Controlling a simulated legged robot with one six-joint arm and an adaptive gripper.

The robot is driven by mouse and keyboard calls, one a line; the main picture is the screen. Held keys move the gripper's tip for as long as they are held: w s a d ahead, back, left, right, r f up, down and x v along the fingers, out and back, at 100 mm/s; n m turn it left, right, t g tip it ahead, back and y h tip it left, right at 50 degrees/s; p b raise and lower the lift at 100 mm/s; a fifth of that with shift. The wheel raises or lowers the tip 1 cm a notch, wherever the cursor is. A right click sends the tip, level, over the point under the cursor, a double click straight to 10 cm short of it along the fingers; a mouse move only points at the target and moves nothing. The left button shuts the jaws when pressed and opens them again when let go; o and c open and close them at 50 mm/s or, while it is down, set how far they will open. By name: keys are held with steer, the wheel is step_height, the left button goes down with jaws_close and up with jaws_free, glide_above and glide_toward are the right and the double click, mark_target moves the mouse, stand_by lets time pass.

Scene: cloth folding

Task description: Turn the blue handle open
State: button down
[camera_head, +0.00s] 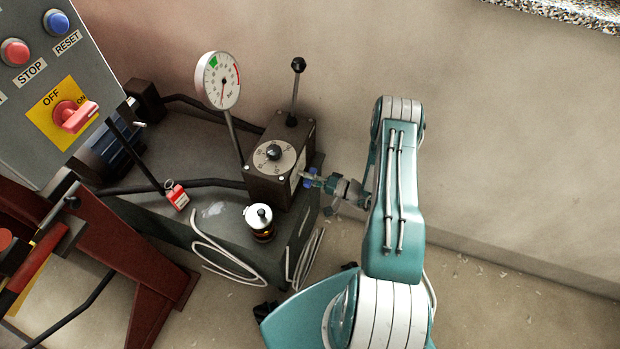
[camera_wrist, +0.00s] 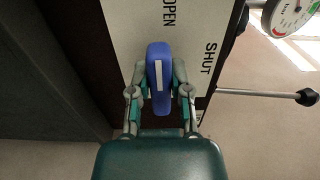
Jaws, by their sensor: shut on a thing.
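The blue handle (camera_wrist: 158,75) shows in the middle of the wrist view, with a white stripe along it. It stands upright in that picture, on a white plate (camera_wrist: 193,28) marked OPEN and SHUT. The stripe's upper end points toward the word OPEN, and SHUT is to the right. My gripper (camera_wrist: 159,90) has one finger on each side of the handle and is shut on it. In the head view the handle (camera_head: 311,177) is a small blue patch on the right side of the dark box (camera_head: 268,190), mostly hidden by my gripper (camera_head: 318,181).
A round gauge (camera_head: 221,80) and a black-knobbed lever (camera_head: 297,85) rise by the box. A grey panel (camera_head: 85,95) with STOP and RESET buttons stands at left. A red padlock tag (camera_head: 177,196) and a small capped jar (camera_head: 260,222) are nearby.

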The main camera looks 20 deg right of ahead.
steer(key=c, duration=0.6)
jaws_free()
steer(key=shift+s+a+f, duration=0.15)
steer(key=shift+f, duration=0.1)
steer(key=shift+o, duration=0.2)
steer(key=shift+r, duration=0.1)
steer(key=v, duration=1.2)
